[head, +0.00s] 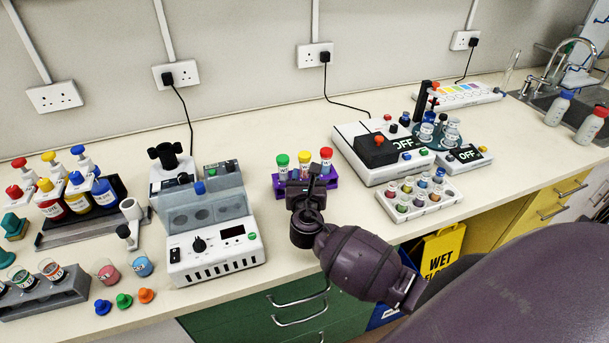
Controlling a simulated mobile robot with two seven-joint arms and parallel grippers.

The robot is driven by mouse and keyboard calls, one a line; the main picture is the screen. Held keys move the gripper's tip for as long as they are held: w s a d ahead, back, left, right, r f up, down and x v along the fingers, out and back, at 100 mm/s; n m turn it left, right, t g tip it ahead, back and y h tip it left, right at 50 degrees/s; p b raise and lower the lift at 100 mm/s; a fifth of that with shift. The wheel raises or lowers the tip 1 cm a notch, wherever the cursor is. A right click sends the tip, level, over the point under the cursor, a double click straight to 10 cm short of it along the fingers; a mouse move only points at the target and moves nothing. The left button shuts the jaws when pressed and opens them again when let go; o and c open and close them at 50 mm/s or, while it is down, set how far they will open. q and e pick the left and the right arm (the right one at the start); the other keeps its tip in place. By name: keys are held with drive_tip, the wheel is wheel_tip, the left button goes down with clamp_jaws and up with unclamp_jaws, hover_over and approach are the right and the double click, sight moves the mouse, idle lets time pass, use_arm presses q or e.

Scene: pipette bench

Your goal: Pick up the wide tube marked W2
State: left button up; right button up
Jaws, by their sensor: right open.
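No marking W2 can be read at this size, so I cannot tell which tube is W2. A purple rack (334,181) holds three capped tubes: a green-capped tube (283,168), a yellow-capped tube (304,163) and a red-capped tube (326,160). A grey rack (50,299) at the lower left holds wide, labelled open tubes, one with red-brown contents (52,269). My right gripper (312,178) is open, in front of the purple rack and hiding part of it. Whether it touches the rack or a tube cannot be told. My left gripper is not in view.
A white device (215,256) with a clear cover stands left of my right gripper. Loose red (109,273) and blue (142,265) cups and several caps lie further left. An OFF-display device (382,150) and a white vial tray (420,211) stand right. Bare bench lies between.

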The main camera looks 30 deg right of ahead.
sight(305, 168)
drive_tip(key=shift+f+x, duration=0.15)
drive_tip(key=shift+x, duration=1.3)
drive_tip(key=shift+f+x, duration=0.15)
drive_tip(key=shift+x, duration=1.3)
drive_tip(key=shift+a, duration=0.15)
